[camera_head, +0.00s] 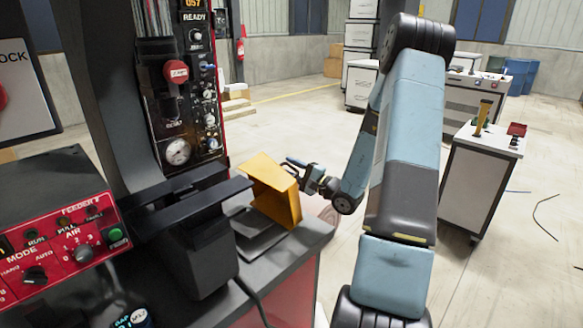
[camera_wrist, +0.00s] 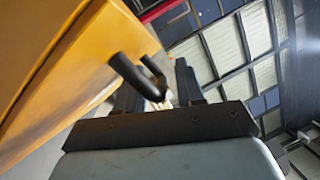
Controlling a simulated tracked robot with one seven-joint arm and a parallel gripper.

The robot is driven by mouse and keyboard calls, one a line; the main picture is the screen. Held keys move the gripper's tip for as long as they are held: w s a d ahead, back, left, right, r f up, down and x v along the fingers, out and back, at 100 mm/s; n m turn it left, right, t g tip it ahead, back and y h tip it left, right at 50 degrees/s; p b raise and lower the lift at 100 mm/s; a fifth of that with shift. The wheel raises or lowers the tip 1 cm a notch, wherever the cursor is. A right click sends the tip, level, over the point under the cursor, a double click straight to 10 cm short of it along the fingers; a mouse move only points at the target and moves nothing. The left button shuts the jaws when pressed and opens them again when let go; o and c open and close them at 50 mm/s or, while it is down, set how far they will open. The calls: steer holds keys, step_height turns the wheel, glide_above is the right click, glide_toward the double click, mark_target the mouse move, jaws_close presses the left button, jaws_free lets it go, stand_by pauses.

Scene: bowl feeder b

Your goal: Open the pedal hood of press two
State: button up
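The yellow pedal hood (camera_head: 272,190) stands at the front corner of the press, beside a dark plate. In the wrist view the yellow hood (camera_wrist: 55,70) fills the left side. A dark curved handle (camera_wrist: 135,75) sticks out from it towards my fingers. My gripper (camera_head: 303,170) is at the right side of the hood. In the wrist view my gripper (camera_wrist: 158,85) has its two dark fingers apart, with a bright gap between them. The handle's end lies over the left finger and the gap. I cannot tell whether it touches a finger.
A red control box (camera_head: 55,245) and a black column with a gauge (camera_head: 177,151) stand at the left. A white cabinet (camera_head: 473,190) with a yellow lever stands at the right. A cable (camera_head: 545,220) lies on the floor. The floor behind the hood is largely clear.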

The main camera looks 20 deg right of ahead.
steer(key=v, duration=1.2)
steer(key=shift+s+d, duration=0.2)
steer(key=shift+s, duration=0.1)
steer(key=shift+f, duration=0.1)
